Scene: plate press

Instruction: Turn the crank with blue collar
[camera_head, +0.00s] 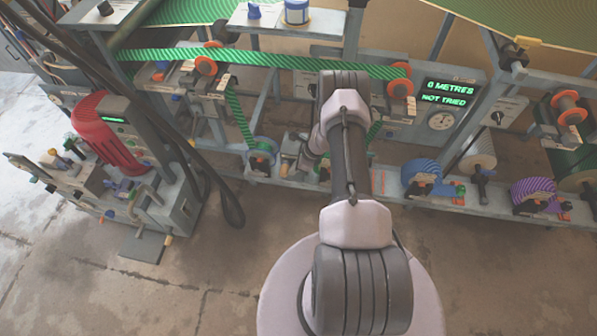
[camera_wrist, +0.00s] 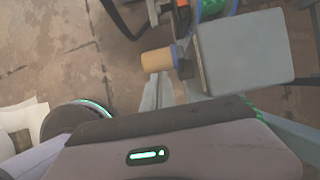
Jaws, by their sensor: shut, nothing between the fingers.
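In the wrist view a crank handle (camera_wrist: 157,62), a tan wooden grip, ends in a blue collar (camera_wrist: 177,57) beside a grey block. My gripper (camera_wrist: 157,77) shows as two slim grey fingers held together, with their tips close below the tan grip. Nothing is between them. I cannot tell whether the tips touch the grip. In the head view my arm covers most of this spot, and my gripper (camera_head: 307,163) is only partly visible at the low rail.
A grey box (camera_wrist: 245,52) stands right of the handle in the wrist view. In the head view, a blue roll (camera_head: 421,172) and a purple roll (camera_head: 533,191) line the low rail at right. A red motor (camera_head: 106,135) stands at left. The front floor is clear.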

